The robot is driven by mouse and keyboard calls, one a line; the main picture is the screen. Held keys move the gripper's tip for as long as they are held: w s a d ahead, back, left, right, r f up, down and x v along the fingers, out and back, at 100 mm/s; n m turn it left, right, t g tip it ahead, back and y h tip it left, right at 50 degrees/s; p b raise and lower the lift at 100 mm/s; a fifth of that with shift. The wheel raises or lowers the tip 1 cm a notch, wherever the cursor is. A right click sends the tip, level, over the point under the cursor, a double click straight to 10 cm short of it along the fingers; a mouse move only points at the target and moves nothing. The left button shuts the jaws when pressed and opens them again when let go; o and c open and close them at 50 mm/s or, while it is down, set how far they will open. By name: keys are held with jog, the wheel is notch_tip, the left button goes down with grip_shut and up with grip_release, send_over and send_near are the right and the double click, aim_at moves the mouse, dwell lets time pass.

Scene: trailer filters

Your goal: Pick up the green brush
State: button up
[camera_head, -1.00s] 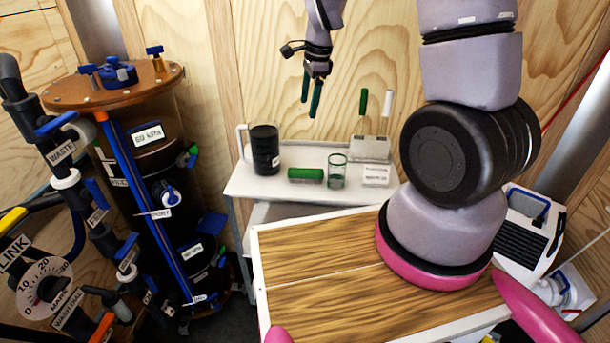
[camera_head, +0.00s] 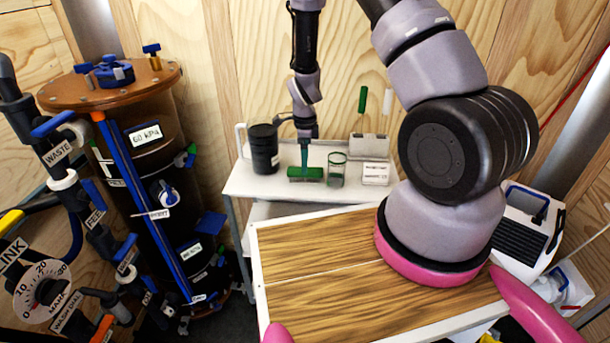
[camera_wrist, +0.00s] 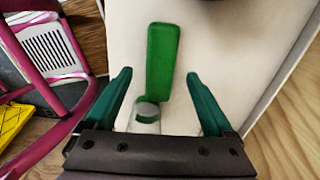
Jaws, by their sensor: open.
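A green, bar-shaped thing, which looks like the brush (camera_head: 313,174), lies on the white shelf in the head view. In the wrist view the green bar (camera_wrist: 162,55) points away from me, its near end between my fingertips. My gripper (camera_head: 304,166) is just above the bar in the head view, pointing down. It is open, with one teal finger on each side in the wrist view (camera_wrist: 159,74); no grasp shows. Whether the fingers touch the bar cannot be told.
A clear glass (camera_head: 337,170) stands right beside the bar. A dark jug (camera_head: 263,150) is to its left. A small white labelled box (camera_head: 375,174) is to the right, with the holder (camera_head: 369,147) behind.

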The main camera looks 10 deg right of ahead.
notch_tip(320, 180, down, 4)
jog(key=shift+f, duration=0.25)
grip_shut()
jog(key=shift+r, duration=0.1)
notch_tip(320, 180, up, 18)
dwell(0.7)
